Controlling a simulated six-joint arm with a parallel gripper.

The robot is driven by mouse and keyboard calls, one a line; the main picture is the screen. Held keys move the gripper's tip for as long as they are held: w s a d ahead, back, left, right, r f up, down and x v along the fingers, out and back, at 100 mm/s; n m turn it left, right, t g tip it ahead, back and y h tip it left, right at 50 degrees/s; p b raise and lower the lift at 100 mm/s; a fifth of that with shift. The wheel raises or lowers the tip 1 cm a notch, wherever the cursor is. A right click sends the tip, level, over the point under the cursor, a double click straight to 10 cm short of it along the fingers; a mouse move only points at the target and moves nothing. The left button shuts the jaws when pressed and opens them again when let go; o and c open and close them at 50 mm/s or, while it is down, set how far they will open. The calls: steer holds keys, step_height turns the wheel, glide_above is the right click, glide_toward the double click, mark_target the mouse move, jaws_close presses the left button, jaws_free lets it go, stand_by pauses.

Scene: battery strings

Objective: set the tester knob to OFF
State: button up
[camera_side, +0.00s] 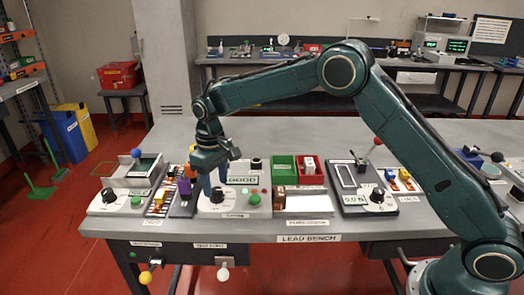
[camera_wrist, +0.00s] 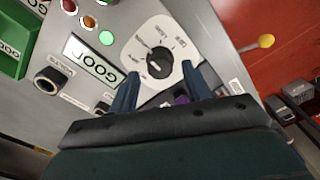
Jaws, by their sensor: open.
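The tester (camera_side: 236,207) is a grey panel at the bench front with a lit GOOD display (camera_side: 243,180); the display also shows in the wrist view (camera_wrist: 90,58). Its black knob (camera_side: 217,195) sits on a white dial plate (camera_wrist: 133,42). In the wrist view the knob (camera_wrist: 160,62) has a white mark toward the lower left; the dial lettering is too small to read surely. My gripper (camera_side: 214,187) is open, pointing down over the knob. In the wrist view its fingertips (camera_wrist: 159,72) lie on either side of the knob, apart from it; their height is unclear.
A green button (camera_side: 254,199) is right of the dial. A purple item (camera_side: 184,186) stands close on the left. Green (camera_side: 283,168) and red (camera_side: 308,168) bins are behind right. Another dial device (camera_side: 108,197) is at far left, and a force gauge (camera_side: 377,196) is to the right.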

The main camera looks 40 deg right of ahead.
steer(key=shift+f, duration=1.1)
steer(key=shift+c, duration=0.4)
steer(key=c, duration=0.7)
steer(key=shift+c, duration=0.2)
steer(key=m, duration=0.4)
steer(key=shift+m, duration=0.9)
